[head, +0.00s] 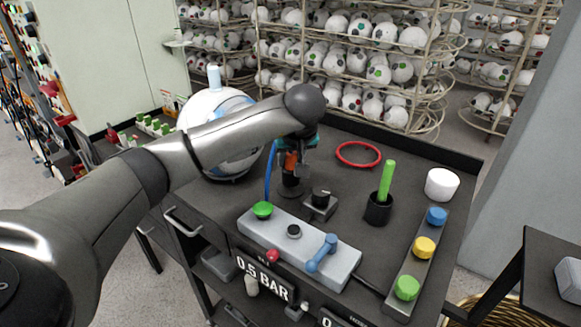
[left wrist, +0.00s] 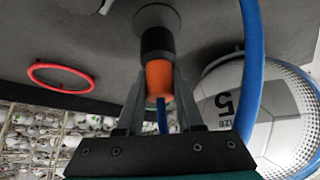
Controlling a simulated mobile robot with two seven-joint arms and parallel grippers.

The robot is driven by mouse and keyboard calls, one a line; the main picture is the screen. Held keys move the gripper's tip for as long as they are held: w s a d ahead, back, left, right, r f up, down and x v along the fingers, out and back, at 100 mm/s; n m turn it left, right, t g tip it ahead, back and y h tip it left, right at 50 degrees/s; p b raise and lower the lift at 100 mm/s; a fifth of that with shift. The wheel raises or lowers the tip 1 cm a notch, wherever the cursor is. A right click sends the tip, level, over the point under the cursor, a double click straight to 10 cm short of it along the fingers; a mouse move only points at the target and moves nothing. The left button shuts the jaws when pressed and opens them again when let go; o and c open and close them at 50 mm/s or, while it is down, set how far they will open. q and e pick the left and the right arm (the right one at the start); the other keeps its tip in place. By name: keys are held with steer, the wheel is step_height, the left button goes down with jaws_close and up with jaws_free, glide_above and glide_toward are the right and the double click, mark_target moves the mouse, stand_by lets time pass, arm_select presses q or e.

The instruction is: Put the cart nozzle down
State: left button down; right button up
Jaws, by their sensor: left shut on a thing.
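The cart nozzle, orange and black, shows as an orange band in the head view (head: 290,161) and in the left wrist view (left wrist: 158,78). My left gripper (head: 296,170) is shut around its orange part; its fingers show on both sides in the left wrist view (left wrist: 158,98). The nozzle's black end points down at a round dark base (left wrist: 157,14) on the cart top. I cannot tell whether it is seated there. A blue hose (head: 268,180) rises beside the gripper. My right gripper is not in view.
A large white ball (head: 212,108) stands close left of the gripper. A black knob block (head: 320,203), a grey panel (head: 340,262) with a blue lever, a black cup with a green stick (head: 387,175) and a red ring (head: 358,154) are near.

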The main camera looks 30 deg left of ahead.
arm_select(q)
steer(key=shift+f, duration=1.2)
steer(key=shift+f, duration=0.2)
steer(key=c, duration=0.5)
jaws_free()
steer(key=shift+c, duration=0.2)
steer(key=shift+r, duration=0.15)
steer(key=shift+r, duration=0.25)
steer(key=v, duration=1.1)
steer(key=shift+s+r, duration=0.2)
steer(key=shift+r, duration=0.05)
